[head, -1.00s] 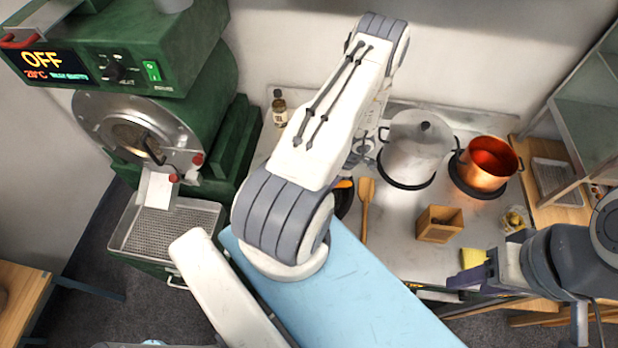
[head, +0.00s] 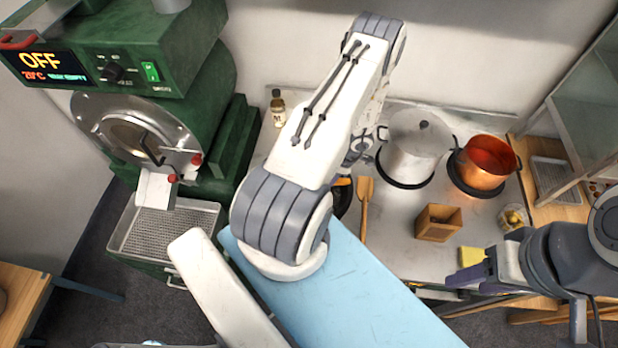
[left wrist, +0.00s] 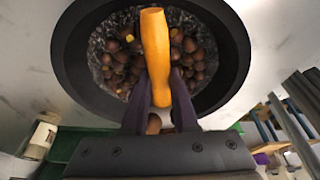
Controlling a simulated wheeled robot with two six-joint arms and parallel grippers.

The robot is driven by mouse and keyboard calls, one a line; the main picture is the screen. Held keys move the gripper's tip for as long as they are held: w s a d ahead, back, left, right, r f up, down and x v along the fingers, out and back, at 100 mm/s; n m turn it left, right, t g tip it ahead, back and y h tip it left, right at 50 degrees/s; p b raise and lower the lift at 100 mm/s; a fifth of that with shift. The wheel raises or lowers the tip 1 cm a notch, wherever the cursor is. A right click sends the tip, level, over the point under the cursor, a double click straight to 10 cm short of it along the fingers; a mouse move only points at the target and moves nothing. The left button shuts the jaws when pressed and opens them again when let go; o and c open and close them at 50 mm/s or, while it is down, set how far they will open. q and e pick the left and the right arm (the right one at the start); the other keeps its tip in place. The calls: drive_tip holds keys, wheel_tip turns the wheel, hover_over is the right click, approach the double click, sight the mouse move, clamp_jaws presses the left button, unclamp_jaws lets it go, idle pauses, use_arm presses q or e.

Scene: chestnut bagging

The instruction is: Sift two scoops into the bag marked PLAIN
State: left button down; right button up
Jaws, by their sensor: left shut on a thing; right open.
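My left gripper (left wrist: 157,105) is shut on an orange handle (left wrist: 154,50), taken to be the sifting scoop's, in the left wrist view. The scoop's head cannot be made out. Beyond the handle is a wide black-rimmed pan (left wrist: 72,62) holding several brown chestnuts (left wrist: 190,52) among dark grit. No bag marked PLAIN is visible.
A lidded steel pot (head: 413,150) and a copper pot (head: 483,163) stand on the steel counter (head: 400,225). A wooden spoon (head: 365,205), wooden box (head: 438,222), yellow sponge (head: 472,257) and small jar (head: 513,217) lie nearby. A green roaster (head: 205,125) stands left.

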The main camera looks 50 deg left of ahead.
use_arm(q)
drive_tip(key=shift+s+d, duration=0.2)
drive_tip(key=shift+d, duration=0.05)
drive_tip(key=shift+w+a, duration=0.8)
drive_tip(key=shift+a, duration=0.2)
drive_tip(key=shift+w+a, duration=0.75)
drive_tip(key=shift+a, duration=0.2)
drive_tip(key=shift+s+d, duration=0.8)
drive_tip(key=shift+d, duration=0.2)
drive_tip(key=shift+s+d, duration=0.75)
drive_tip(key=shift+d, duration=0.2)
drive_tip(key=w+a, duration=0.1)
drive_tip(key=a, duration=0.1)
drive_tip(key=w+a, duration=0.2)
